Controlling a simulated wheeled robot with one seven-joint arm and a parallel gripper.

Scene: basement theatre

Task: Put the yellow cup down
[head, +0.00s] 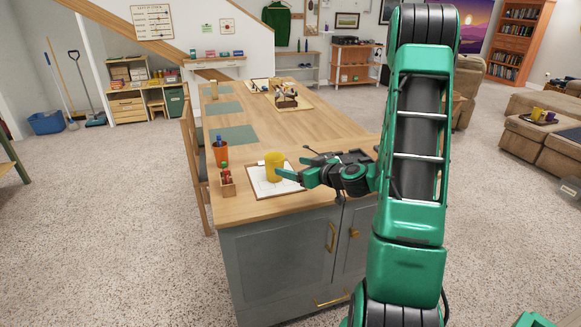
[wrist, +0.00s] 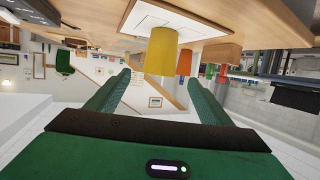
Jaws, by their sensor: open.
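The yellow cup (head: 274,161) stands upright on a white sheet on a clipboard (head: 262,188) near the front end of the wooden table. It also shows in the wrist view (wrist: 162,50), where the picture is upside down and the cup hangs from the top. My gripper (head: 283,176) comes in from the right at cup height. In the wrist view my gripper (wrist: 160,79) has its two fingers spread, with empty space between them and the cup just beyond the tips. I cannot tell whether a fingertip touches the cup.
An orange pen cup (head: 220,154) and a small wooden box (head: 228,187) with red and green items stand left of the clipboard. Green mats (head: 232,136) lie along the table's left side. A tray (head: 290,101) with items lies farther back. The table's middle is clear.

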